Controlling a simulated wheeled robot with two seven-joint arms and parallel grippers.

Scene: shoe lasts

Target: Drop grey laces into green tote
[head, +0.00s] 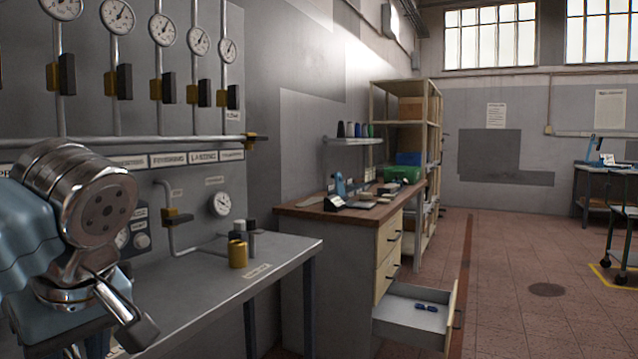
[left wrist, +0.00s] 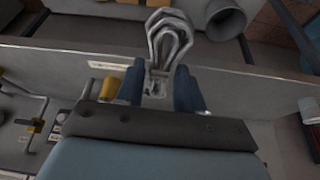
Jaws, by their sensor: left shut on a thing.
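In the left wrist view, my left gripper (left wrist: 157,82) is shut on the grey laces (left wrist: 168,36). Their looped bundle sticks out beyond the two dark fingertips, over a grey surface edge. In the head view my left arm comes in at the left, in front of the gauge panel; the laces cannot be made out there. A green box that looks like the green tote (head: 403,174) stands at the far end of the wood-topped bench, well to the right of and beyond my left arm. Its inside is not visible. My right gripper is not in view.
A grey metal table (head: 215,285) with a brass cylinder (head: 237,254) is near. The wooden bench (head: 340,208) holds several small items, and its bottom drawer (head: 412,318) stands open with blue things inside. Shelving (head: 405,105) rises behind. Tiled floor is free to the right.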

